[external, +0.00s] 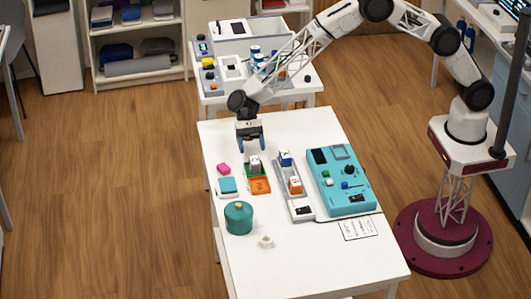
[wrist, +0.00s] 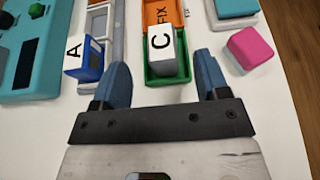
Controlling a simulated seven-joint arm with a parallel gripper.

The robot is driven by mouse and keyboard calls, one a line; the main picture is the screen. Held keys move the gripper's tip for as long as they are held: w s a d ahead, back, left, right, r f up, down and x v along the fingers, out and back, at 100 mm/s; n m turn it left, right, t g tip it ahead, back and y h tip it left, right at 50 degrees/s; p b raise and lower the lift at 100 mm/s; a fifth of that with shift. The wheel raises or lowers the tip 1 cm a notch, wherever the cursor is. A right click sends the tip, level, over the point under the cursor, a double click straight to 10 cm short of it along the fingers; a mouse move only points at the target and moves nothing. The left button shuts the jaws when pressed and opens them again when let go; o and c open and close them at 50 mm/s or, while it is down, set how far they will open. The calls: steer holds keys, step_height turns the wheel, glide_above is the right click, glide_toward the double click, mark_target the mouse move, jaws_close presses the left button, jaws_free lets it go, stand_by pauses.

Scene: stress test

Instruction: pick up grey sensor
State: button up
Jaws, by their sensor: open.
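The grey sensor appears to be the grey block with a white top marked C (wrist: 161,42); in the external view the block (external: 255,163) stands in the green section (wrist: 165,78) of a small green-and-orange tray (external: 259,186). My gripper (external: 251,149) is open above the far end of this tray. In the wrist view my gripper's blue fingers (wrist: 160,64) are spread wide, one on each side of the block's line, with nothing held. Whether the fingertips are level with the block cannot be told.
A blue block marked A (wrist: 84,62) stands close to one finger, in a grey tray (external: 301,209) with an orange block (external: 295,185). A pink block (external: 223,168), a teal-topped box (external: 228,186), a teal pot (external: 238,217) and a teal panel (external: 341,181) are nearby.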

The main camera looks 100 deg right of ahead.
mark_target(255, 160)
steer(key=shift+x, duration=2.6)
steer(key=c, duration=1)
steer(key=shift+r, duration=0.15)
steer(key=shift+c, duration=0.2)
step_height(255, 160, up, 10)
steer(key=shift+w, duration=0.1)
